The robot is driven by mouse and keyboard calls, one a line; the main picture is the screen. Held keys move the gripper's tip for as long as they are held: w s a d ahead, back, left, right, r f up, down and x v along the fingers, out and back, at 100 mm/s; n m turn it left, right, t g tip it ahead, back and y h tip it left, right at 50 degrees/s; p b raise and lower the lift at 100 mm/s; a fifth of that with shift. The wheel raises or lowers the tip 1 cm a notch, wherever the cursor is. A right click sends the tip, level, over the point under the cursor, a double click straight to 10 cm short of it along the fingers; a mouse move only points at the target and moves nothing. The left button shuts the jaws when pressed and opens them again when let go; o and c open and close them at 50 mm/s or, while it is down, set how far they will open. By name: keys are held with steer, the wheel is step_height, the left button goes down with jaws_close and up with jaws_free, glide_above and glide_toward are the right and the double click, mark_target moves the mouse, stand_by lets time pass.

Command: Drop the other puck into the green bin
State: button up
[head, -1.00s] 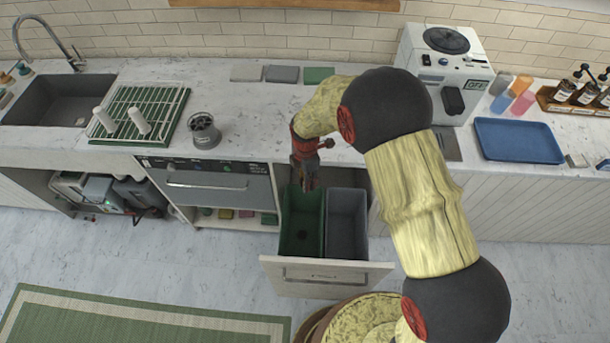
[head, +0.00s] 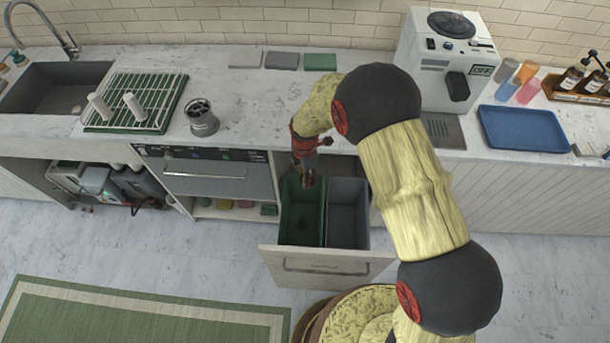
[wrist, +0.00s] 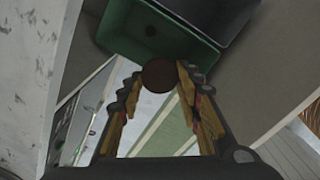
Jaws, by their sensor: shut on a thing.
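My gripper (head: 308,183) is above the open drawer, over the green bin (head: 291,228). In the wrist view my gripper (wrist: 158,76) has its fingers closed around a dark brown round puck (wrist: 158,77) at the fingertips. The green bin (wrist: 195,54) is beyond the fingertips there, with the puck at its near edge in the picture. A small dark patch shows on the bin's floor; I cannot tell what it is. The held puck is hard to make out in the head view.
A grey bin (head: 348,222) stands right beside the green bin in the drawer (head: 325,267). The counter (head: 245,125) edge is just behind. A metal cup (head: 203,122) stands on the counter to the left. A blue tray (head: 523,130) lies to the right.

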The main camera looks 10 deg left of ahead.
steer(key=o, duration=1)
steer(key=shift+o, duration=0.2)
step_height(320, 180, up, 12)
stand_by(0.4)
